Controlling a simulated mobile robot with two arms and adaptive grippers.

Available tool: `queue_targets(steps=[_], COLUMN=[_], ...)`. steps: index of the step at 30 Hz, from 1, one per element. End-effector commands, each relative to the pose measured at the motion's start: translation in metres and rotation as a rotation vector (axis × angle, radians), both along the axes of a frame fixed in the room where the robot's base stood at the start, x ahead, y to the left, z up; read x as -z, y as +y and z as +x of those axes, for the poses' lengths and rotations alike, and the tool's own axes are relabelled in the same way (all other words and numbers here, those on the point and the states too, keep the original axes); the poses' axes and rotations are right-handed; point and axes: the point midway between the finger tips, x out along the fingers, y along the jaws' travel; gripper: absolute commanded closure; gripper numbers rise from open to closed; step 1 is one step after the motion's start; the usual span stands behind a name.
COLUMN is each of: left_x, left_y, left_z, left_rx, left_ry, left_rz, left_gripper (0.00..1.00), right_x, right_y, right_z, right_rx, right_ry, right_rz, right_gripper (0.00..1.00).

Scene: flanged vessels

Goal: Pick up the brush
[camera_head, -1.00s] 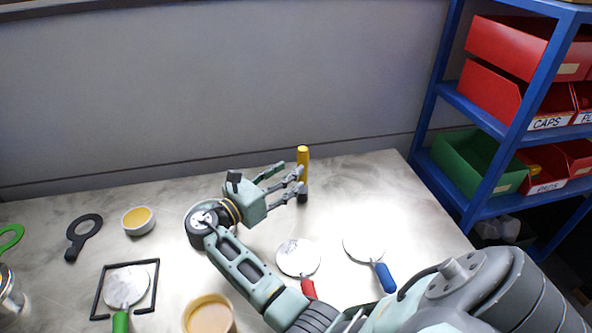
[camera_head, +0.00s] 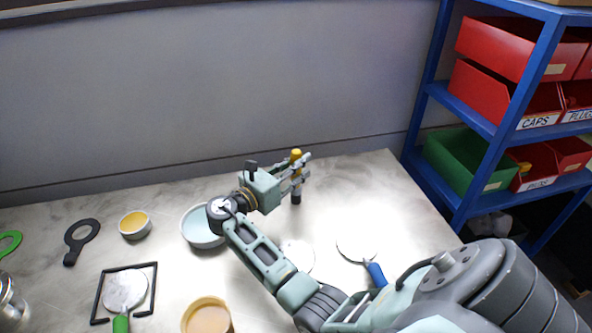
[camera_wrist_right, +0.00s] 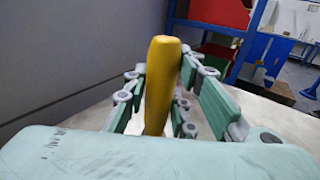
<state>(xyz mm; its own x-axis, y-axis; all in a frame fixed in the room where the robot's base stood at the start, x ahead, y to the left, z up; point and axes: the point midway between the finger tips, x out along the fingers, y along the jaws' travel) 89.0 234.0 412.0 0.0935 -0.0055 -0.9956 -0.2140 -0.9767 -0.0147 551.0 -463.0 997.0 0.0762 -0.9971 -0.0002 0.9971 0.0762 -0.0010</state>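The brush (camera_head: 296,155) stands upright toward the back right of the table, with a yellow handle on top and a dark lower end. My right gripper (camera_head: 301,171) reaches it from the left, with fingers on both sides of the handle. In the right wrist view the yellow handle (camera_wrist_right: 161,85) rises between the fingers, and narrow gaps show beside it, so the fingers look open around it. Its lower end is hidden there behind the palm. My left gripper is not in view.
A pale blue bowl (camera_head: 195,233), a small yellow-filled bowl (camera_head: 135,225) and a tan cup (camera_head: 207,318) stand left of my right arm. A blue-handled tool (camera_head: 376,274) lies to its right. A blue shelf (camera_head: 462,111) with bins stands at the right.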

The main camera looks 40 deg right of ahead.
Motion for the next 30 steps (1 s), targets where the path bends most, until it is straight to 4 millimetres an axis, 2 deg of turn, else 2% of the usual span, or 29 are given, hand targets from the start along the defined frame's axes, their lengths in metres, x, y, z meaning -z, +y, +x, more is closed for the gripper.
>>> queue_targets(steps=[1,7,19,23,27,30], left_x=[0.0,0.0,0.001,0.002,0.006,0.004], left_y=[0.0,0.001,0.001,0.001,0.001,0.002], left_z=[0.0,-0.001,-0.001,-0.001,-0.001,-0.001], left_rx=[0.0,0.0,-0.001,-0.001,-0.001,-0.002], left_ry=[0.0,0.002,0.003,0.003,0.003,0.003], left_rz=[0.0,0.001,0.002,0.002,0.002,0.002], left_gripper=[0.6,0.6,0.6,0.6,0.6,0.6], right_x=[0.0,0.0,-0.004,-0.016,-0.044,-0.051], right_y=[0.0,0.0,0.0,0.0,0.0,0.002], right_z=[0.0,0.0,0.0,0.0,0.0,-0.019], right_rx=[0.0,0.0,0.0,0.001,0.001,0.002], right_ry=[0.0,0.0,-0.002,-0.005,-0.01,-0.004], right_rz=[0.0,0.0,0.0,-0.001,0.0,0.0], right_gripper=[0.83,1.0,1.0,1.0,1.0,1.0])
